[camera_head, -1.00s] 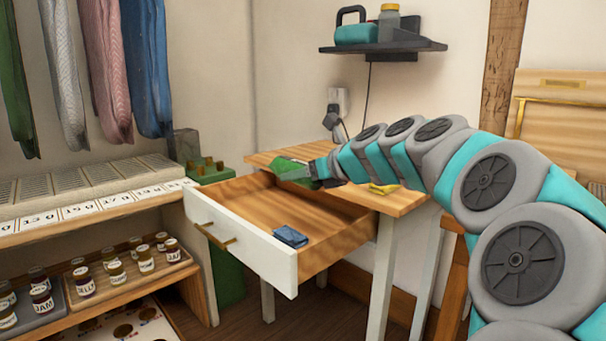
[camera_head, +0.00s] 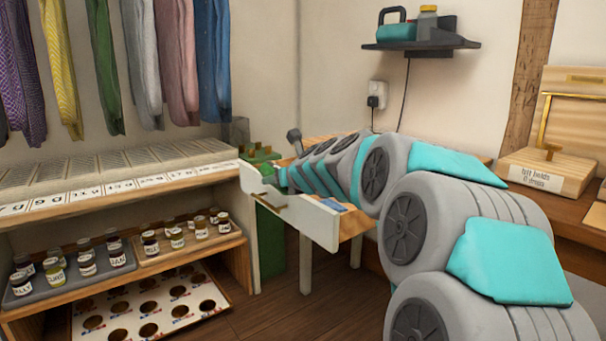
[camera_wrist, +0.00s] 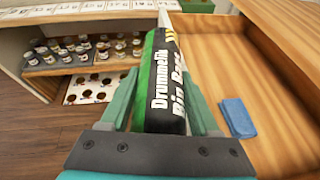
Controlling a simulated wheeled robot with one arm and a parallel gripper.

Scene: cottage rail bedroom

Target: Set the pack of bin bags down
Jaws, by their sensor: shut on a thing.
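The pack of bin bags (camera_wrist: 165,80) is a green and black roll with white lettering and a pale far end. In the wrist view it stands between the two teal fingers of my gripper (camera_wrist: 163,92), which is shut on it. The open drawer (camera_head: 318,216) has a white front and a wooden inside. The drawer's wood (camera_wrist: 275,110) fills the right of the wrist view. The pack is seen against the drawer's left part, with floor to its left; its height above the drawer cannot be told. In the head view my arm mostly hides the gripper and drawer inside.
A folded blue cloth (camera_wrist: 238,117) lies in the drawer, right of the pack. Shelves with several jars (camera_head: 180,236) stand left of the drawer. A green bin (camera_head: 270,240) stands between them. A wall shelf (camera_head: 420,45) with a teal case hangs above. Clothes hang upper left.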

